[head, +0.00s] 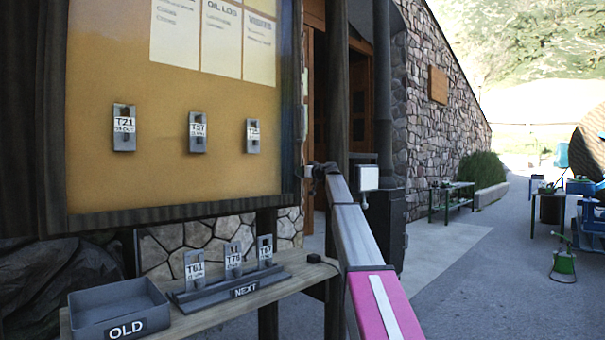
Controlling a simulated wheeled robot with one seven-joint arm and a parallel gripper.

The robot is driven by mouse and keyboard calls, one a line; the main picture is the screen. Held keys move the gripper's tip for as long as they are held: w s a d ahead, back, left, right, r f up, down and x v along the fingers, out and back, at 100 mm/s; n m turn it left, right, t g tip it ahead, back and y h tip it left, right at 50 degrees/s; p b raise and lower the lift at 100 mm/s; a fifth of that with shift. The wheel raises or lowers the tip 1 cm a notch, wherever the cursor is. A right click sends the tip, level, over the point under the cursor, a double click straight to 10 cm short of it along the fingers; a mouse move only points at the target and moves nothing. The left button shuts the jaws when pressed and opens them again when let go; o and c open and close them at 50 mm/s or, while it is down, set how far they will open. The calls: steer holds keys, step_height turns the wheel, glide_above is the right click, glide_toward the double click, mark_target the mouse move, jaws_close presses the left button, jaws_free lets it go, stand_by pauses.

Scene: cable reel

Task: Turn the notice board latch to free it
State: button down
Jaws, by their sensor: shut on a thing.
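The notice board (170,190) fills the upper left, with a dark wooden frame and a yellow-brown back. My arm reaches up from the lower right, and my gripper (308,172) is at the board's right frame edge. It is shut on the latch (300,171), a small dark piece at that edge. The gripper hides most of the latch, so I cannot tell which way it is turned. Three grey tags hang on the board: T21 (124,128), T57 (197,132) and one at the right (252,136).
Below the board, a wooden shelf (215,318) carries a grey tray marked OLD (120,310) and a rack marked NEXT (232,287) holding three tags. A dark post (340,80) stands just behind my gripper. Paving to the right is open, with green tables beyond.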

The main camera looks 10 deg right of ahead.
steer(key=m, duration=0.4)
steer(key=shift+w+m, duration=0.15)
steer(key=shift+m, duration=0.15)
steer(key=m, duration=0.4)
steer(key=shift+d, duration=0.15)
steer(key=m, duration=0.5)
steer(key=shift+w+f, duration=0.1)
steer(key=shift+f, duration=0.05)
steer(key=shift+f+m, duration=0.1)
steer(key=shift+m, duration=2.1)
steer(key=c, duration=1.1)
jaws_free()
